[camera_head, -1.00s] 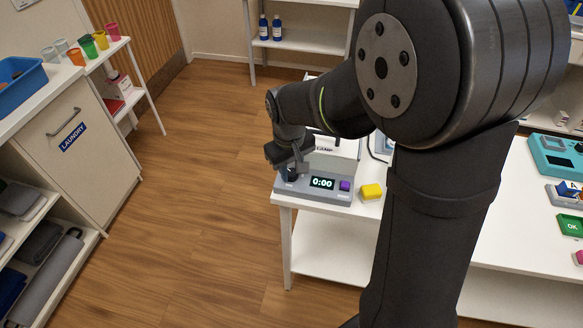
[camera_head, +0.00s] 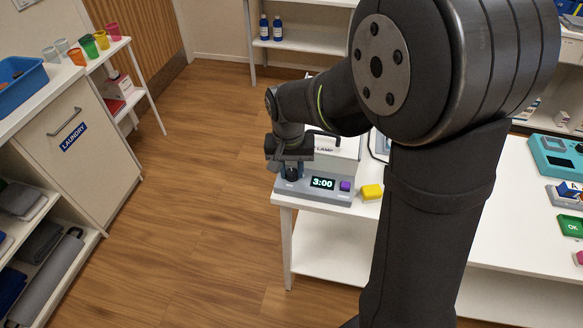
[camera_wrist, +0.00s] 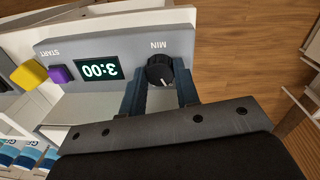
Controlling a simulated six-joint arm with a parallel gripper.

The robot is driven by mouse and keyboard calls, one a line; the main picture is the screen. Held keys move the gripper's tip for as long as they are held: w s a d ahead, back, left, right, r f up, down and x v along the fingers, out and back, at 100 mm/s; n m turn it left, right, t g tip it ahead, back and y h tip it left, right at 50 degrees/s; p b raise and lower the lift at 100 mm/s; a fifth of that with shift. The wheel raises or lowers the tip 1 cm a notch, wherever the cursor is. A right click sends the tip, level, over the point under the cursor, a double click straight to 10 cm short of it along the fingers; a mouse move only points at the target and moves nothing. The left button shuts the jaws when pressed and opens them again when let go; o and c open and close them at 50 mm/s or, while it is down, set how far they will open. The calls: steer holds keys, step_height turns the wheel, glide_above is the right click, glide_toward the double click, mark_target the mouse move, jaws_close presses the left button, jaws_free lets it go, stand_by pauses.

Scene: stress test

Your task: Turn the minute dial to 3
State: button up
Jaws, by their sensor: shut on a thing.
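The grey timer box (camera_head: 335,195) sits at the near left corner of the white table. Its display (camera_head: 322,183) reads 3:00, and it shows upside down in the wrist view (camera_wrist: 101,70). The black minute dial (camera_wrist: 160,70), marked MIN, is at the box's end and also shows in the head view (camera_head: 291,174). My gripper (camera_wrist: 161,84) is shut on the dial, one finger at each side. In the head view my gripper (camera_head: 291,167) stands above the dial and partly hides it. A purple START button (camera_head: 345,186) is beside the display.
A yellow block (camera_head: 371,191) lies just right of the timer. A white box (camera_head: 338,152) with partly hidden lettering stands behind it. My arm hides the middle of the table (camera_head: 322,203). Open wooden floor lies to the left.

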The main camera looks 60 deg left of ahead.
mark_target(288, 172)
stand_by(0.4)
steer(key=o, duration=0.7)
steer(key=shift+r, duration=0.1)
step_height(288, 172, up, 17)
steer(key=shift+s+a+r, duration=0.15)
steer(key=shift+s+a, duration=0.1)
steer(key=shift+s, duration=0.1)
steer(key=f, duration=1.7)
steer(key=shift+w+d+f, duration=0.25)
steer(key=shift+w, duration=0.1)
